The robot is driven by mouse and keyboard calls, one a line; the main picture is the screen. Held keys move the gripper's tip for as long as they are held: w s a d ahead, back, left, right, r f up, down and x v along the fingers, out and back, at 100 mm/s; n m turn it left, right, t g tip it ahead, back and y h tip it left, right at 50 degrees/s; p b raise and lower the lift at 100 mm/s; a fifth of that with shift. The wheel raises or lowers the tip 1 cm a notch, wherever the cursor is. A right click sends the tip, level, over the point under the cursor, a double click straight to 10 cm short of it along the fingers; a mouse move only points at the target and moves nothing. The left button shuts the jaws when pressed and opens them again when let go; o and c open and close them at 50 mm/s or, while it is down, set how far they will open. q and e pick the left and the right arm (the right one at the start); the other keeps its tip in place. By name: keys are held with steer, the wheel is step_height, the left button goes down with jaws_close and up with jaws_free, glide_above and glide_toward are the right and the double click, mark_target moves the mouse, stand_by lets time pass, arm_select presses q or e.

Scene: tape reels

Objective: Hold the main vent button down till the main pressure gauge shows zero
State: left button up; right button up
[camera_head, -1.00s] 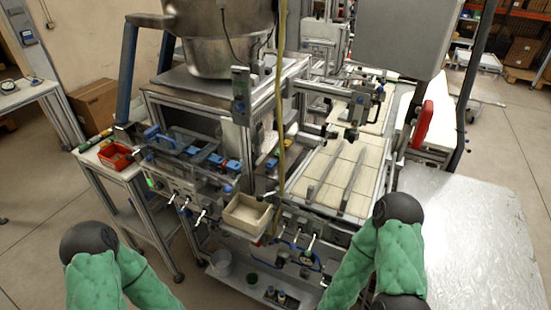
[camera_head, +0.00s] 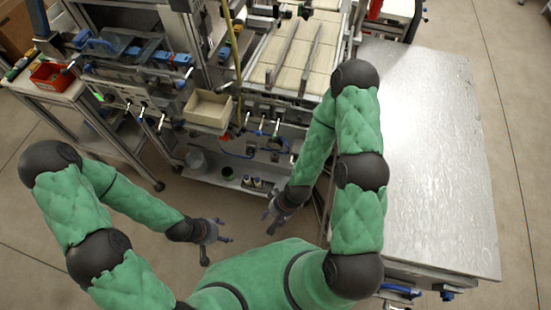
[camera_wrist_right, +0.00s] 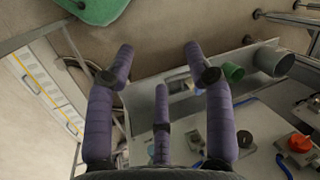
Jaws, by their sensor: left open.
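A round orange-red button (camera_wrist_right: 300,142) on a grey base shows at the right of the right wrist view; I cannot tell whether it is the main vent button. A small round dial-like part (camera_head: 275,143) sits below the front panel (camera_head: 270,110) in the head view, too small to read. My right gripper (camera_head: 272,214) hangs in front of the machine, apart from it. In the wrist view its fingers (camera_wrist_right: 162,90) are spread and empty. My left gripper (camera_head: 220,240) is open and empty, low and further from the machine.
A beige bin (camera_head: 208,108) hangs on the machine front, with several levers beside it. A lower shelf (camera_head: 215,181) holds a grey cup (camera_head: 195,160) and a green cup (camera_head: 228,173). A metal table (camera_head: 430,160) stands at right. A red bin (camera_head: 51,75) is at left.

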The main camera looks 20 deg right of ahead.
jaws_close()
stand_by(1.1)
